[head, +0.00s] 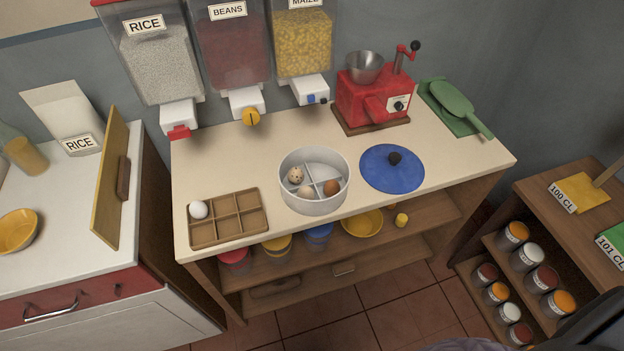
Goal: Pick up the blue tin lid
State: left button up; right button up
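The blue tin lid (378,177) lies flat on the counter, right of the middle, with a dark round knob on its top. Just left of it stands the round white tin (313,207), open and divided into compartments. The tin holds a speckled egg (296,174), a brown egg (331,188) and a pale egg (305,191); its far right compartment looks empty. Neither of my grippers shows in the head view. A dark part, possibly mine, shows at the bottom right corner.
A wooden egg tray (228,232) with one white egg (199,209) sits at the counter's front left. A red grinder (372,100) and green scoop (452,102) stand behind the lid. Dispensers hang over the back edge. The counter right of the lid is clear.

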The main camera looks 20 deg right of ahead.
aim_at(389, 169)
jog(key=z, duration=1.25)
